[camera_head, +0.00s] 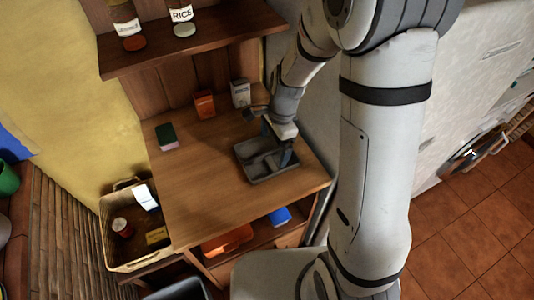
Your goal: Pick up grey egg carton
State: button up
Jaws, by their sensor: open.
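The grey egg carton (252,172) appears as a dark grey, tray-like thing with raised inner parts. It lies on the right part of the wooden table top, near its front right edge. My gripper (277,148) points down at the carton's upper right part, with its fingers over or at it. The gripper is open; I cannot tell whether a finger touches the carton. The gripper and wrist hide part of the carton's far right side.
An orange box (204,105) and a white box (241,93) stand at the table's back. A green-and-pink sponge-like block (166,136) lies at left. A shelf (190,42) with jars overhangs the back. The table's front middle is clear.

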aim_at(271, 162)
jog(key=f, duration=0.4)
jog(key=f+p, duration=0.1)
jog(key=f, duration=0.2)
jog(key=shift+a, duration=0.25)
jog(key=shift+r, duration=0.1)
jog(key=shift+c, duration=0.6)
jog(key=c, duration=0.9)
jog(key=shift+o, duration=0.2)
